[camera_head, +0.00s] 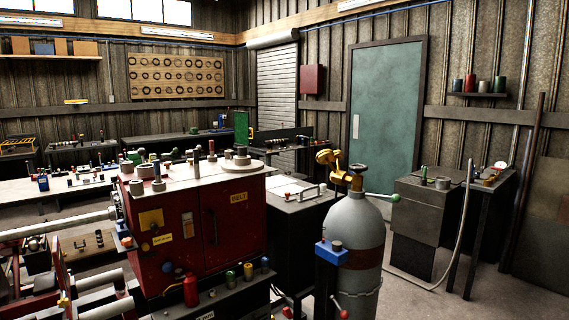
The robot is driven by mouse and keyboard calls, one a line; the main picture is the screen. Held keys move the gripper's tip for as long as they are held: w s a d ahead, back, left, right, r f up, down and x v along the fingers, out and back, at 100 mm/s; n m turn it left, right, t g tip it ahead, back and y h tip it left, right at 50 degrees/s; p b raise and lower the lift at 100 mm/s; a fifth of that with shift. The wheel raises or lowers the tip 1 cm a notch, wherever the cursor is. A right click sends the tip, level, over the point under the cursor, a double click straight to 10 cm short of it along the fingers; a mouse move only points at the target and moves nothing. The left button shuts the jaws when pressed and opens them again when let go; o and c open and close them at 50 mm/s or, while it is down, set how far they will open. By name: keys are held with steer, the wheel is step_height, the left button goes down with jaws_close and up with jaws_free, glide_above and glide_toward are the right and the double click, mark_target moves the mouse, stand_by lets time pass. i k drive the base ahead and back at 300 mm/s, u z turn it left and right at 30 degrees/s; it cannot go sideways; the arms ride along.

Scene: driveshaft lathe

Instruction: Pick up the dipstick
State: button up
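I cannot make out the dipstick with certainty in the head view. The red lathe headstock (222,232) stands at the left front, with several small cylindrical parts and a round flange (242,166) on its pale top. Some of these parts stand upright, but they are too small to tell apart. A pale shaft (58,223) runs out from the headstock to the left edge. My gripper is not in view.
A grey gas cylinder (353,228) with a brass valve (347,175) stands right of the lathe. Dark benches (430,222) stand further right. A green door (388,100) is behind. Some floor (530,302) is clear at the lower right.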

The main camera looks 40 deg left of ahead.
mark_target(196, 151)
steer(key=z, duration=0.5)
steer(key=k, duration=1.7)
steer(key=u, duration=1.8)
steer(key=i, duration=0.75)
steer(key=u, duration=0.05)
